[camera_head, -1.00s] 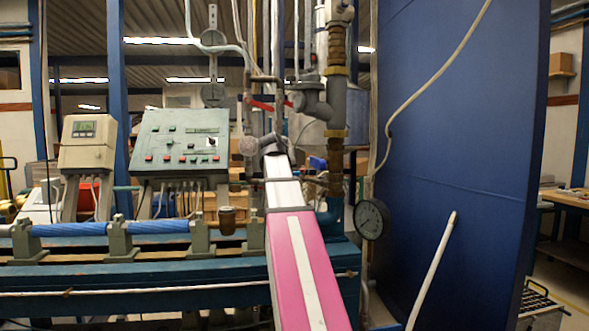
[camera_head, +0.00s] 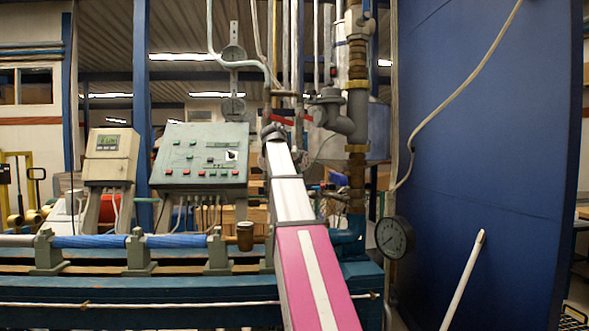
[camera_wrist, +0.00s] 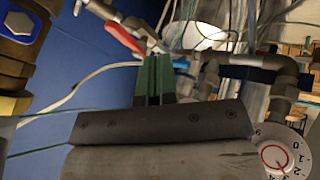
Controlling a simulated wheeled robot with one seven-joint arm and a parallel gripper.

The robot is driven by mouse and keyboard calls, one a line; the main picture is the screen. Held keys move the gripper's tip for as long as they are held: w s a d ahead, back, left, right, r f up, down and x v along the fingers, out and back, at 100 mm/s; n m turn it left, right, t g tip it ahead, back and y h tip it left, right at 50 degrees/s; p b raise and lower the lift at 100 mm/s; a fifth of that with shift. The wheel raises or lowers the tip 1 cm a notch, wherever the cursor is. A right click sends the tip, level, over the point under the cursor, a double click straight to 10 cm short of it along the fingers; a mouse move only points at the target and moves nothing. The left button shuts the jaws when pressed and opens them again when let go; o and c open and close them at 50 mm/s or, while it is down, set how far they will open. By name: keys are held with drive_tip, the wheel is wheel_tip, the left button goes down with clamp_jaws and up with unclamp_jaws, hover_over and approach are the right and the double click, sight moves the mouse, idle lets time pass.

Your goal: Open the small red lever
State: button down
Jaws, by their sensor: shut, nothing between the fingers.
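The small red lever (camera_wrist: 124,38) shows in the wrist view, slanting at upper left of the fingers, attached to a metal valve on a thin pipe. In the head view the red lever (camera_head: 291,119) shows just above the end of my arm, partly hidden by pipes. My gripper (camera_wrist: 153,62) shows its two green fingers pressed together, with nothing between them. The fingertips appear just below and right of the lever in the wrist picture; I cannot tell whether they touch it. In the head view my arm hides the fingers.
A brass fitting (camera_wrist: 18,52) is close at the left in the wrist view, and a round dial (camera_wrist: 280,157) is at lower right. Grey and brass pipes (camera_head: 355,105) stand right of the lever. A pressure gauge (camera_head: 394,237) and blue panel (camera_head: 490,150) are further right.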

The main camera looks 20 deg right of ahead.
sight(323, 185)
drive_tip(key=s+d+f, duration=0.1)
drive_tip(key=d+f, duration=0.3)
drive_tip(key=d, duration=0.2)
drive_tip(key=shift+s+d, duration=0.2)
drive_tip(key=shift+s, duration=0.05)
drive_tip(key=n+t, duration=0.1)
drive_tip(key=s+d+n+t, duration=0.1)
drive_tip(key=n, duration=0.1)
drive_tip(key=shift+s+y, duration=0.2)
drive_tip(key=shift+y, duration=0.1)
idle(0.5)
